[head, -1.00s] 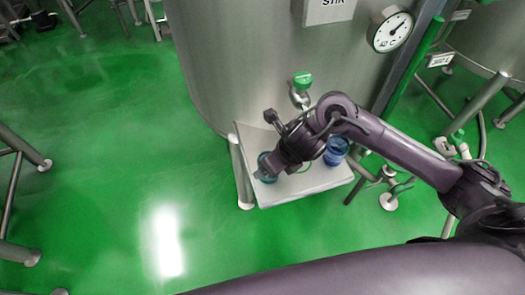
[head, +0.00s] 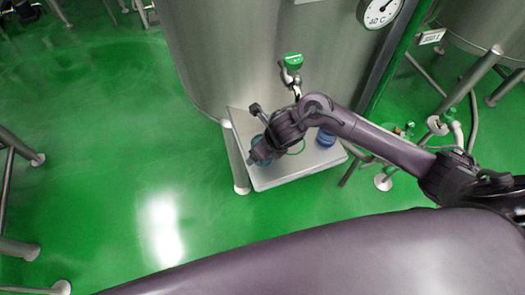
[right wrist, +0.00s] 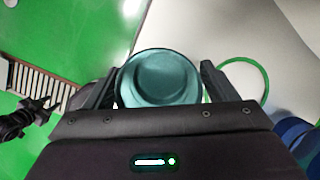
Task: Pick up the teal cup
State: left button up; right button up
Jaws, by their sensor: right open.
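The teal cup (right wrist: 160,77) is in the right wrist view, between the two fingers of my right gripper (right wrist: 158,90). The fingers are apart, one on each side of the cup. Whether they touch it I cannot tell. In the head view my right gripper (head: 258,156) is over the left part of the small grey table (head: 290,177). There the cup (head: 259,139) is mostly hidden behind the gripper, with only a bit of teal showing. My left gripper is in neither view.
A blue cup (head: 326,137) stands on the table to the right, and shows at the right wrist view's edge (right wrist: 297,140). A green ring (right wrist: 264,72) lies between them. A steel tank (head: 255,50) with a green-handled tap (head: 293,61) rises behind the table.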

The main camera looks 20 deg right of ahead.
jog(key=c, duration=0.6)
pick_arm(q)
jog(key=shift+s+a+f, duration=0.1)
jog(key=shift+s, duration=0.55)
pick_arm(e)
jog(key=c, duration=0.5)
jog(key=shift+o, duration=0.2)
jog(key=shift+r, duration=0.1)
